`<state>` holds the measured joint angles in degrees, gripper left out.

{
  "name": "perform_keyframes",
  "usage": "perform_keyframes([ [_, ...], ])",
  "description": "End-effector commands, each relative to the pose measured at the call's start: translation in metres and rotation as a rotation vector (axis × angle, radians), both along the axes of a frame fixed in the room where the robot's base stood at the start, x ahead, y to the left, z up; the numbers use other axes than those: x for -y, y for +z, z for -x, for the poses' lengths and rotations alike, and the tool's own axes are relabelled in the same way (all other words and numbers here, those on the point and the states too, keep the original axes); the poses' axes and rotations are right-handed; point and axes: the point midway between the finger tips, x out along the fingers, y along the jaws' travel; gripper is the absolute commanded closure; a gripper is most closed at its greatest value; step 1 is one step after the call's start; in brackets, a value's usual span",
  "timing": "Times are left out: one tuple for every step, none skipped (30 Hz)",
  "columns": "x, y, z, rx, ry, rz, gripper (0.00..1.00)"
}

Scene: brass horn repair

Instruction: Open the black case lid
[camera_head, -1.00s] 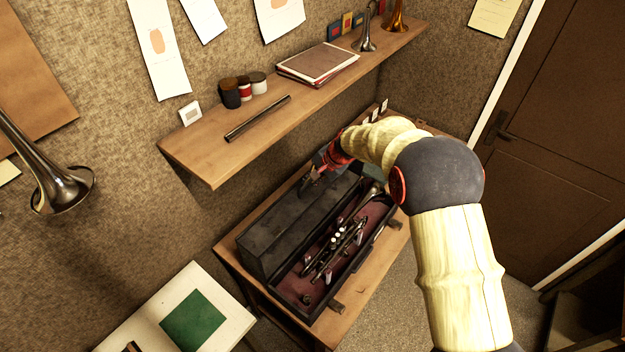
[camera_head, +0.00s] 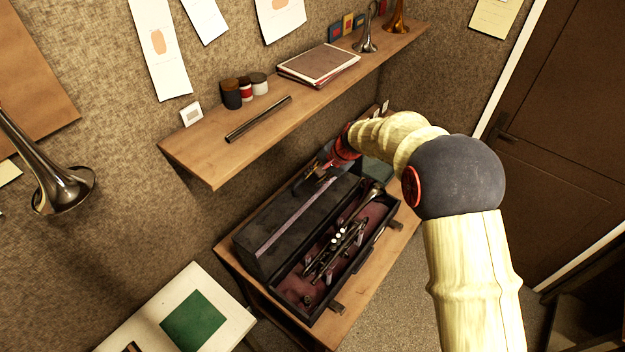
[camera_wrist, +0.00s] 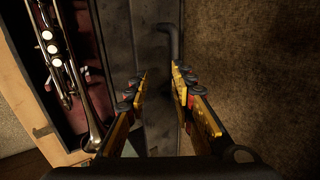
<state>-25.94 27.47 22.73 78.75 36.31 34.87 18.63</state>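The black case (camera_head: 337,308) stands open on the wooden bench, with a silver trumpet (camera_head: 335,250) in its plum-lined tray. Its black lid (camera_head: 265,228) is raised along the wall side, with a thin purple strip showing along it. My gripper (camera_head: 322,172) is at the lid's far end. In the wrist view my gripper (camera_wrist: 161,73) has its two fingertips apart over the dark lid (camera_wrist: 118,45), by a bent dark handle-like bar (camera_wrist: 172,42). I see nothing held between the fingers. Whether they touch the lid is hard to tell.
A wooden shelf (camera_head: 215,160) with jars (camera_head: 232,94), a dark rod (camera_head: 258,119) and a stack of folders (camera_head: 318,64) hangs above the case. A board with a green square (camera_head: 193,320) is at the lower left. A brown door (camera_head: 570,120) is at the right.

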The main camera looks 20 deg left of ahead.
Motion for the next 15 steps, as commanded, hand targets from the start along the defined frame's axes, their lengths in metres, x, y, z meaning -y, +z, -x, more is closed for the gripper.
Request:
perform_keyframes([
  [0.005,0.012,0.001,0.004,-0.001,-0.002,0.76],
  [0.008,0.018,0.001,0.005,-0.001,-0.001,0.76],
  [0.012,0.025,0.003,0.005,-0.001,-0.001,0.76],
  [0.015,0.03,0.004,0.003,-0.001,-0.002,0.76],
  [0.018,0.035,0.005,0.003,-0.001,-0.002,0.76],
  [0.021,0.042,0.006,0.003,-0.001,-0.002,0.76],
  [0.023,0.046,0.007,0.003,-0.001,-0.001,0.76],
  [0.026,0.051,0.008,0.004,-0.001,-0.001,0.76],
  [0.028,0.056,0.01,0.002,-0.001,0.0,0.76],
  [0.03,0.059,0.01,0.002,-0.001,0.0,0.76],
  [0.032,0.063,0.011,0.002,-0.001,0.0,0.76],
  [0.034,0.066,0.012,0.002,-0.002,-0.001,0.76],
  [0.035,0.069,0.012,0.001,-0.001,-0.001,0.76],
  [0.037,0.07,0.013,0.0,-0.001,-0.001,0.76],
  [0.038,0.072,0.013,0.0,-0.001,0.0,0.76],
])
